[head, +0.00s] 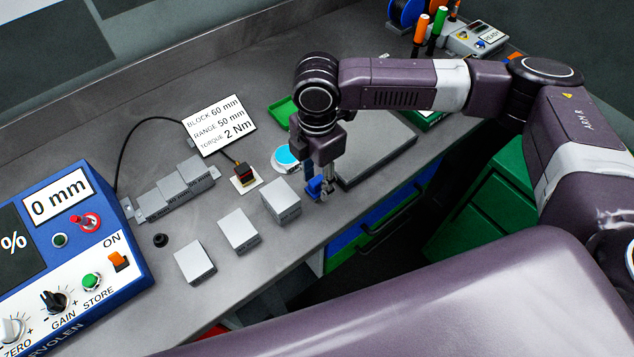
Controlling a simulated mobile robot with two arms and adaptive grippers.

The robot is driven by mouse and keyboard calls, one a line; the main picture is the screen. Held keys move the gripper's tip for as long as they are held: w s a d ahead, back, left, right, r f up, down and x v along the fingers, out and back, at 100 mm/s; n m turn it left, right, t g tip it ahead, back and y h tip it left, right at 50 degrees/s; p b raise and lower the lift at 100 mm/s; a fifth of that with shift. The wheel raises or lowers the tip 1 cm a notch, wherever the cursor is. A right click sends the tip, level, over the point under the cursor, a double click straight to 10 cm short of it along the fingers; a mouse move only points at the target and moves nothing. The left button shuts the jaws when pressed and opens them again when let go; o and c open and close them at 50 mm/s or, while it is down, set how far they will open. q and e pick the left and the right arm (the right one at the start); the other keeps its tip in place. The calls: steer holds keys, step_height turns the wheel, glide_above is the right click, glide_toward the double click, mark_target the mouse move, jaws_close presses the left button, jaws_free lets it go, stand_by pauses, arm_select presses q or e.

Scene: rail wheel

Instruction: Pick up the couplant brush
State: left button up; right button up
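My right gripper (326,192) points down at the front edge of the bench, just right of the grey blocks. A small blue piece (314,187) shows right at its fingers. It may be the couplant brush, but it is too small and too covered to be sure, and I cannot tell whether the fingers are closed on it. A round white dish with cyan content (286,158) lies just left of the gripper. My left gripper is not in view.
Several grey blocks (239,231) stand along the front edge. A stepped grey block (172,194), a label card (219,125) and a blue instrument (75,260) are to the left. A grey plate (375,150) lies right of the gripper. Green drawers (490,205) are below.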

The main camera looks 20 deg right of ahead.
mark_target(317, 180)
steer(key=shift+s, duration=0.1)
steer(key=c, duration=0.5)
jaws_close()
arm_select(q)
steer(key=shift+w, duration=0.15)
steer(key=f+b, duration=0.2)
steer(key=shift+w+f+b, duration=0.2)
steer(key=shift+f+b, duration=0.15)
steer(key=shift+b, duration=0.05)
arm_select(e)
step_height(317, 180, up, 20)
